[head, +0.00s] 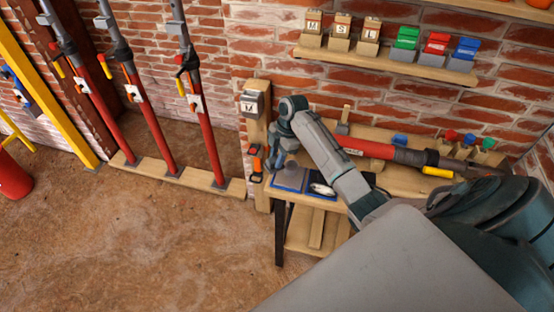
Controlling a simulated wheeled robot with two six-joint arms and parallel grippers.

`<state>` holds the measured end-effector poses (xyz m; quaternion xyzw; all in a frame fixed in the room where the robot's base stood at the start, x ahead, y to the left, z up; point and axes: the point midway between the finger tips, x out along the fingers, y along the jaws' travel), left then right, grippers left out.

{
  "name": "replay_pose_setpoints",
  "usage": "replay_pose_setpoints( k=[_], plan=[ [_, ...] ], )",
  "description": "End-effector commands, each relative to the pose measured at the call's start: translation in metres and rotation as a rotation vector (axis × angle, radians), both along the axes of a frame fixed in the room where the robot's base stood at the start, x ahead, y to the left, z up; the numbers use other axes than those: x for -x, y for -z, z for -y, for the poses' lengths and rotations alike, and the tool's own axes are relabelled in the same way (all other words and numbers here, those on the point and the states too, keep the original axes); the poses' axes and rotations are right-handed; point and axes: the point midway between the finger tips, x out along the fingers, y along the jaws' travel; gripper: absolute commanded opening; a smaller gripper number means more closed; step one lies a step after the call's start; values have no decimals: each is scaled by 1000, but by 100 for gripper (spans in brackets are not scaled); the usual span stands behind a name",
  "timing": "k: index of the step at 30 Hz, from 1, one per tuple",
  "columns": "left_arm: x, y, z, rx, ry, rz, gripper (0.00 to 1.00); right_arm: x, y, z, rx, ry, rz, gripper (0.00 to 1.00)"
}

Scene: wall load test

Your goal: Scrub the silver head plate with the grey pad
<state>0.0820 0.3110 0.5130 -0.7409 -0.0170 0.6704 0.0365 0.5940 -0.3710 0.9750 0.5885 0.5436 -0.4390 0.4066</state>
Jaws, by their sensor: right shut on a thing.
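My right gripper (276,162) points down at the left end of the workbench, above a blue-edged mat (283,187). It is shut on a small grey thing that looks like the grey pad (291,172); the fingers and wrist partly hide it. A pale, shiny piece (321,189) lies on a dark mat just right of it, apart from the gripper; it may be the silver head plate, but it is too small to be sure. My left gripper is not in view.
A red prop (365,147) lies along the workbench (331,205) behind my forearm. Upright red props (202,125) stand at the left on a wooden sill. A wall shelf (385,62) holds labelled blocks and coloured pieces.

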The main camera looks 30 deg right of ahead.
Motion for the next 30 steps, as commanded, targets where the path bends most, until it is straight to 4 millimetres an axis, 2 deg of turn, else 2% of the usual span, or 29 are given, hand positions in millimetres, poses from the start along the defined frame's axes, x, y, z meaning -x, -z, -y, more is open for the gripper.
replay_pose_setpoints(
  k=[8, 18, 30],
  plan=[
    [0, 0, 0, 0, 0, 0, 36, 0, -2, 0, 0, 0, 1, 0],
    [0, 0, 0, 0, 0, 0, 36, 0, -29, 0, 0, -1, 1, 0],
    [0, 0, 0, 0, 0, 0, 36, 0, -30, 0, 0, 0, 0, 0]
  ],
)
